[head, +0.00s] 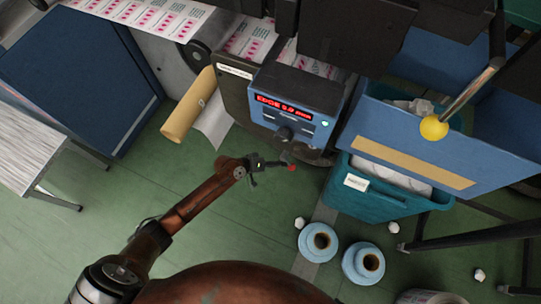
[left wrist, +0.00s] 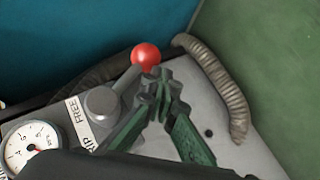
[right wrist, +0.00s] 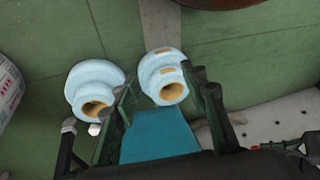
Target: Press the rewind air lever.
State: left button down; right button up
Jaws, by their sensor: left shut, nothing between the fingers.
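The air lever's red ball knob (head: 291,168) shows small in the head view, just right of my left gripper (head: 272,162). In the left wrist view the red knob (left wrist: 146,56) stands by a grey panel with a round metal pivot (left wrist: 102,104) and a label reading FREE and, partly hidden, RIP (left wrist: 80,122). My left gripper (left wrist: 160,88) is shut and empty, its tips just below and right of the knob. I cannot tell whether they touch. My right gripper (right wrist: 160,82) is open over the floor, away from the lever.
A pressure gauge (left wrist: 30,145) and a ribbed hose (left wrist: 215,85) flank the lever panel. A blue control box (head: 290,105) with a red display stands above. A teal bin (head: 385,198) and two blue cores (head: 318,242) are at the right.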

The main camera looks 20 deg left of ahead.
jog(key=shift+w+r, duration=0.1)
dwell(0.3)
pick_arm(q)
jog(key=s+a+r+p, duration=0.1)
jog(key=s+a, duration=0.1)
jog(key=a, duration=0.4)
jog(key=s+a+r, duration=0.1)
jog(key=s+a, duration=0.1)
jog(key=a, duration=0.4)
jog(key=shift+a+r+p, duration=0.15)
jog(key=shift+r+p, duration=0.15)
jog(key=shift+p, duration=0.05)
pick_arm(e)
jog(key=s+d+r, duration=0.1)
jog(key=s+r+g, duration=0.1)
jog(key=shift+d+r+h, duration=0.3)
jog(key=shift+d+r, duration=0.1)
pick_arm(q)
jog(key=shift+w, duration=0.1)
